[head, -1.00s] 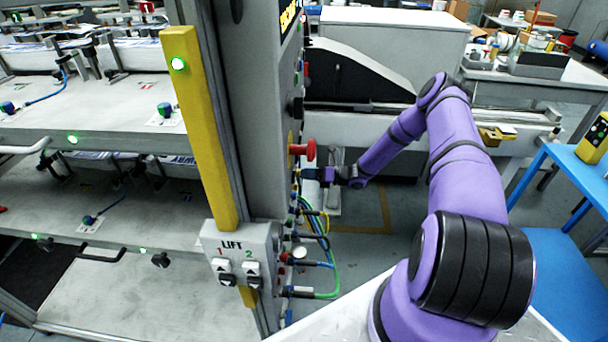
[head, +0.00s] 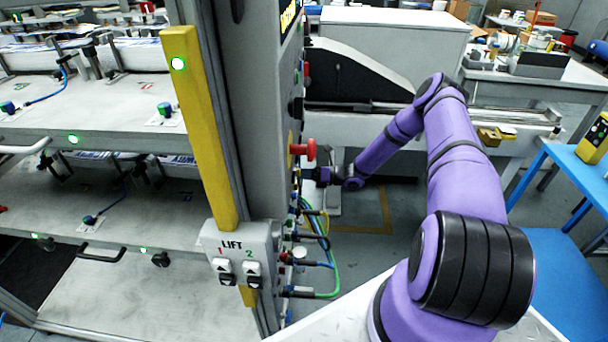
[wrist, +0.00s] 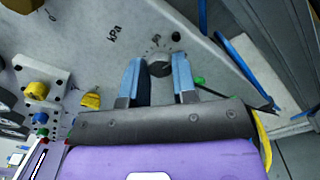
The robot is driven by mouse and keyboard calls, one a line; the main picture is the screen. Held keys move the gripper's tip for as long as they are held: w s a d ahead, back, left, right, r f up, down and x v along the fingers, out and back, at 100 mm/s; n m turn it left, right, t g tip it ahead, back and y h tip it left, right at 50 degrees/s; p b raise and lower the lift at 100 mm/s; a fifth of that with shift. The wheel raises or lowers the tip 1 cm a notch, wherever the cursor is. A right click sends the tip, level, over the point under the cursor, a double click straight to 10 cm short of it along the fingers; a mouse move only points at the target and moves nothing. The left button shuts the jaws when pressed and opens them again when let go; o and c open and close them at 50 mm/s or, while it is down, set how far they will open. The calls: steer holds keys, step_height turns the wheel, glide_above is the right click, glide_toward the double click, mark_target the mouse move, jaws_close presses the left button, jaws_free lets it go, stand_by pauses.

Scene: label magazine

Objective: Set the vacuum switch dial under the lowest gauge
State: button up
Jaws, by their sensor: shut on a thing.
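The vacuum switch dial is a small round grey knob (wrist: 159,68) on a light grey panel face in the wrist view, with small marks around its far side. My gripper (wrist: 158,60) has its two blue fingers on either side of the knob, shut on it. The printed letters "kPa" stand on the panel up and left of the knob. In the head view my gripper (head: 312,174) is at the side of the machine's column, below a red mushroom button (head: 303,150). The dial is hidden there, and I cannot make out the lowest gauge's face.
Yellow knobs (wrist: 36,91) and coloured fittings sit left of my gripper in the wrist view. Green, blue and yellow hoses (head: 326,245) hang from the column below my gripper in the head view. A lift switch box (head: 240,250) is on the column's front.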

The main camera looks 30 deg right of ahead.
steer(key=shift+s+f+n, duration=0.1)
steer(key=shift+n, duration=7.05)
steer(key=shift+s+f+n, duration=0.1)
steer(key=shift+n, duration=7.05)
steer(key=o, duration=0.9)
steer(key=shift+r, duration=0.1)
steer(key=shift+o, duration=0.2)
